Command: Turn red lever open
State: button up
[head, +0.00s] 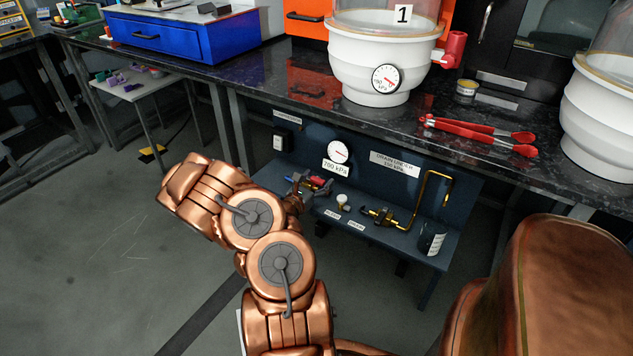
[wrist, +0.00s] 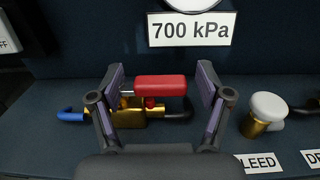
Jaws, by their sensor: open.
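The red lever (wrist: 160,86) lies horizontally across the top of a brass valve (wrist: 128,112) in the wrist view. A blue pipe end (wrist: 72,116) sticks out on the left and a dark pipe runs to the right. My gripper (wrist: 160,82) is open, with one finger on each side of the lever's ends. I cannot tell whether either finger touches it. In the head view my gripper (head: 302,184) reaches the shelf under the counter, and the red lever (head: 318,181) shows just beside it, partly hidden.
A gauge (head: 338,152) with a 700 kPa label (wrist: 191,30) is on the panel behind the valve. A white-capped bleed knob (wrist: 268,106) stands to the right. Further right are a brass drain valve (head: 382,214), a bent brass pipe (head: 432,190) and a dark cup (head: 432,240).

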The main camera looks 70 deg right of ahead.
jog(key=shift+a, duration=0.1)
jog(key=w+a, duration=0.2)
jog(key=a, duration=0.9)
jog(key=shift+w+a, duration=0.15)
jog(key=shift+a, duration=0.15)
dwell(0.6)
jog(key=s+a+r+m+g+y+p, duration=0.2)
jog(key=a+r+m+p, duration=0.2)
jog(key=r, duration=0.6)
jog(key=s+a+r+m+g+y+p, duration=0.1)
jog(key=s+a+r+m+g+p, duration=0.25)
jog(key=r, duration=0.55)
jog(key=s+a+r+m+g+y+p, duration=0.1)
jog(key=a+r+m+g+y+p, duration=0.15)
jog(key=r+m+p, duration=0.55)
jog(key=a+r+t+y+p, duration=0.3)
jog(key=a+r, duration=0.4)
jog(key=a, duration=0.5)
jog(key=a+r+t+y+p, duration=0.3)
jog(key=a+r+y+p, duration=0.2)
jog(key=a, duration=0.7)
jog(key=a+r+t+y+p, duration=0.3)
jog(key=a+r+p, duration=0.4)
jog(key=a, duration=0.5)
jog(key=shift+s+a+r+t+y, duration=0.25)
jog(key=shift+r+y, duration=0.3)
jog(key=shift+r, duration=0.35)
jog(key=shift+a, duration=0.2)
jog(key=shift+c, duration=0.3)
